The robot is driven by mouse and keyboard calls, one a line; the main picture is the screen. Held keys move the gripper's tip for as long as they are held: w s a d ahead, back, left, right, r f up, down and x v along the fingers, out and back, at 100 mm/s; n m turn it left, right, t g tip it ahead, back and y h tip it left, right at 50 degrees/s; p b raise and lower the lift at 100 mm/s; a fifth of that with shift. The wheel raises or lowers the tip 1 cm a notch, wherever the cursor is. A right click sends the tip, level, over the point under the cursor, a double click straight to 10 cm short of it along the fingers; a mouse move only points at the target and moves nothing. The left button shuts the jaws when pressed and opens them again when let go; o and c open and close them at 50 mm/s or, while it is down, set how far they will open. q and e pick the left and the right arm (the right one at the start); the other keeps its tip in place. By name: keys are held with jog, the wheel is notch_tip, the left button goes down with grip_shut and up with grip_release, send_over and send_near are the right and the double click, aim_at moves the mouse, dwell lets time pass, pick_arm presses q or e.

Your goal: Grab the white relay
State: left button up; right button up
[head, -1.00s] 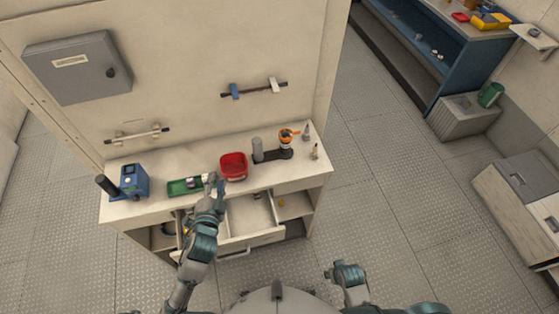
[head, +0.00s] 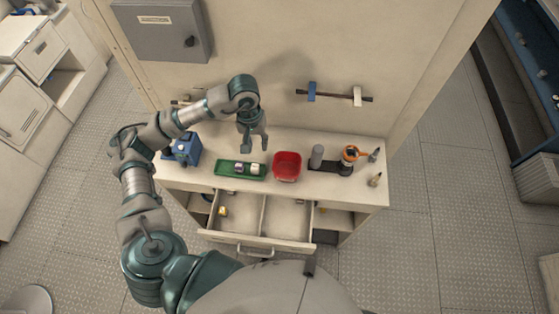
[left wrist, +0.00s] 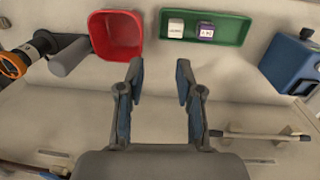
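The white relay (head: 255,169) sits in the green tray (head: 221,170) on the counter, at the right of a purple block with a pale top (head: 239,168). In the left wrist view the white relay (left wrist: 176,28) is at the tray's left end, with the purple block (left wrist: 205,30) beside it. My left gripper (head: 254,149) is open and empty, fingers pointing down, raised above the back of the counter. In the left wrist view its open fingers (left wrist: 159,72) are apart from the relay. My right gripper is not in view.
A red bin (head: 287,165) stands right of the tray, a blue device (head: 185,149) left of it. A grey cylinder (head: 317,156) and an orange-ringed item (head: 350,154) stand further right. An open drawer (head: 258,238) juts out in front, with a yellow item (head: 222,211) inside.

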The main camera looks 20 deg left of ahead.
pick_arm(q)
jog(key=a, duration=0.1)
jog(key=p, duration=0.2)
send_over(254, 168)
jog(key=shift+y, duration=0.4)
jog(key=f, duration=1)
jog(key=shift+w+a+f, duration=0.35)
jog(key=shift+w+a, duration=0.05)
jog(key=f+p, duration=0.1)
jog(key=f, duration=0.2)
jog(key=d+f+p, duration=0.1)
jog(key=f, duration=0.1)
jog(key=shift+s+d+f, duration=0.1)
jog(key=shift+f, duration=0.3)
jog(key=shift+s, duration=0.1)
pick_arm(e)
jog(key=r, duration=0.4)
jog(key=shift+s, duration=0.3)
pick_arm(q)
jog(key=shift+s+a+f, duration=0.1)
jog(key=shift+a+f, duration=0.05)
jog(key=shift+a, duration=0.05)
jog(key=c, duration=0.6)
